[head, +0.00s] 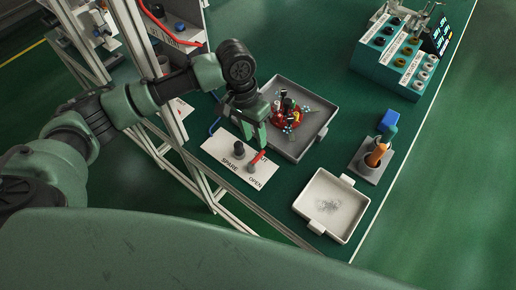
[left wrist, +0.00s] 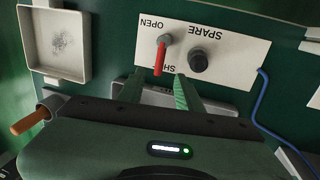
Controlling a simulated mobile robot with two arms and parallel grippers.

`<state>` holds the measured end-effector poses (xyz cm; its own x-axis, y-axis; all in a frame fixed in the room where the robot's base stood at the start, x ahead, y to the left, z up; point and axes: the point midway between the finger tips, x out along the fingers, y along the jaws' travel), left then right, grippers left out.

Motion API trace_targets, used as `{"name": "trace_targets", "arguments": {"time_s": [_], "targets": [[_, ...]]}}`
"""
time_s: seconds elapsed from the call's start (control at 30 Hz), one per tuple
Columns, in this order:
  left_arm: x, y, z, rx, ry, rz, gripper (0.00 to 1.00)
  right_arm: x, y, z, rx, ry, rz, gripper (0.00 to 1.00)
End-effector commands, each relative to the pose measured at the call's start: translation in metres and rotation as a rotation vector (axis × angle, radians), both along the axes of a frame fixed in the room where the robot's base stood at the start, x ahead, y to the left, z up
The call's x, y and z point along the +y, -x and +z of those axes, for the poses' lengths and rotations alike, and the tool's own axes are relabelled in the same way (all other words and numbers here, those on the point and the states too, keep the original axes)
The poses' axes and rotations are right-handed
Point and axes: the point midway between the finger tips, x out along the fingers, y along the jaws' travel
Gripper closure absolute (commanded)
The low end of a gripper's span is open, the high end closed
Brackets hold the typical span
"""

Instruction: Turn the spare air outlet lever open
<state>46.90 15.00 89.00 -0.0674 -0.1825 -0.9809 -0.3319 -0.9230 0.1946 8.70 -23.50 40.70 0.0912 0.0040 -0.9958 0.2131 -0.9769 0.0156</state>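The spare air outlet lever (head: 257,160) is a red handle on a grey pivot, on a white panel (head: 223,160) marked SPARE and OPEN. In the left wrist view the lever (left wrist: 160,60) points away from OPEN, across the partly hidden SHUT label. A black knob (head: 239,149) stands beside it. My left gripper (head: 256,144) is over the panel, at the lever's free end. In the left wrist view its two green fingers (left wrist: 159,76) are apart, with the red tip in line between them; I cannot tell whether they touch it. My right gripper is out of view.
A grey tray (head: 322,130) with red and dark parts lies just behind the panel. A white tray (head: 345,190) and a holder with an orange handle (head: 377,155) stand to the right. A teal rack (head: 380,75) is at the back. A blue hose (left wrist: 262,110) runs beside the panel.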

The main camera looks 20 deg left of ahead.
Motion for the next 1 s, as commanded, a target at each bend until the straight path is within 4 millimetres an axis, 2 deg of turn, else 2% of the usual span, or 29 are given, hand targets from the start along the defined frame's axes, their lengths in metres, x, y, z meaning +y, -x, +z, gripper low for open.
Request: {"name": "trace_targets", "arguments": {"time_s": [0.2, 0.4, 0.73, 0.77, 0.87, 0.9, 1.0], "targets": [[-0.007, 0.004, -0.036, 0.003, 0.0, -0.003, 0.65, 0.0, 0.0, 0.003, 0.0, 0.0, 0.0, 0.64], [-0.011, 0.005, -0.058, 0.001, 0.0, -0.002, 0.65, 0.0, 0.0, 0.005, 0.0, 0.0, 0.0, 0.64], [-0.012, 0.005, -0.064, -0.001, 0.001, -0.003, 0.65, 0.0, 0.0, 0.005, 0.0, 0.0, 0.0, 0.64], [-0.012, 0.005, -0.064, -0.001, 0.001, -0.003, 0.68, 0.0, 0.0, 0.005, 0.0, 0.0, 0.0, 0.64], [-0.012, 0.005, -0.064, -0.002, 0.001, -0.004, 0.96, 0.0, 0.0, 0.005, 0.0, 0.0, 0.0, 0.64], [-0.012, 0.005, -0.064, -0.002, 0.001, -0.004, 1.0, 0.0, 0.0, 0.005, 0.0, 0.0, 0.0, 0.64], [-0.012, 0.005, -0.064, -0.001, 0.001, -0.003, 1.0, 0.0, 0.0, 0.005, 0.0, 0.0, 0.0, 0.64]]}}
